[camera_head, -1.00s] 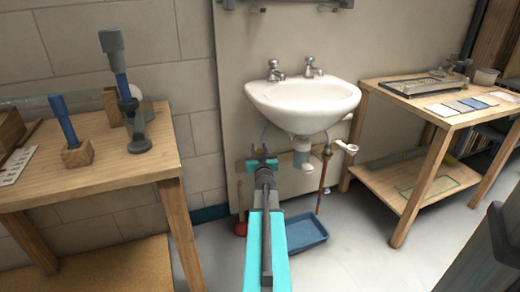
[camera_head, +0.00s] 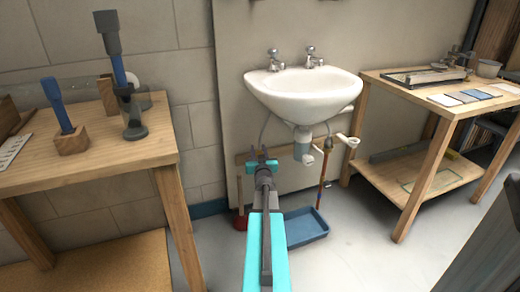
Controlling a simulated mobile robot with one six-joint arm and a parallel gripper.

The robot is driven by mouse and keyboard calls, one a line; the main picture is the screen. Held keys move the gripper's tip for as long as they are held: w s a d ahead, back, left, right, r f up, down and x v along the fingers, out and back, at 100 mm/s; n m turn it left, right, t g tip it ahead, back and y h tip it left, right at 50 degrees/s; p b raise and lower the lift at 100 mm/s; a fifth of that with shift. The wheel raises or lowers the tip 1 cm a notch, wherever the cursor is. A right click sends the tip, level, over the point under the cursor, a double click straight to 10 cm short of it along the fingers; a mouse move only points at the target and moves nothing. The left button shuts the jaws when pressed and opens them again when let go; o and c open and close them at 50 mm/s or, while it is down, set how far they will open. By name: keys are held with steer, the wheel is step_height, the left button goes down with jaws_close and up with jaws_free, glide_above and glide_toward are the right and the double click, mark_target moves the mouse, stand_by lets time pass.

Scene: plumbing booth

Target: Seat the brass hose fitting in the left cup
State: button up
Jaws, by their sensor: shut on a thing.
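My gripper (camera_head: 262,163) is below the left part of the white sink (camera_head: 303,97), with its turquoise jaws closed. A thin grey hose (camera_head: 265,128) hangs from the sink down to the jaws. The brass hose fitting is too small and too covered by the jaws to make out; it appears to be at the hose end in them. Two small white cup-like parts stand right of the gripper under the sink, a left one (camera_head: 314,153) and a right one (camera_head: 351,141). I cannot tell whether either is the left cup.
A blue tray (camera_head: 305,228) lies on the floor right of my arm. A red plunger (camera_head: 240,220) stands left of it. Wooden benches flank the sink, left (camera_head: 150,150) and right (camera_head: 440,110). Floor between tray and right bench is clear.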

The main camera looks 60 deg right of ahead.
steer(key=shift+f, duration=0.25)
steer(key=o, duration=1.2)
steer(key=shift+o, duration=0.2)
steer(key=p+v, duration=0.7)
steer(key=v, duration=0.6)
steer(key=shift+a+p, duration=0.25)
steer(key=shift+p, duration=0.1)
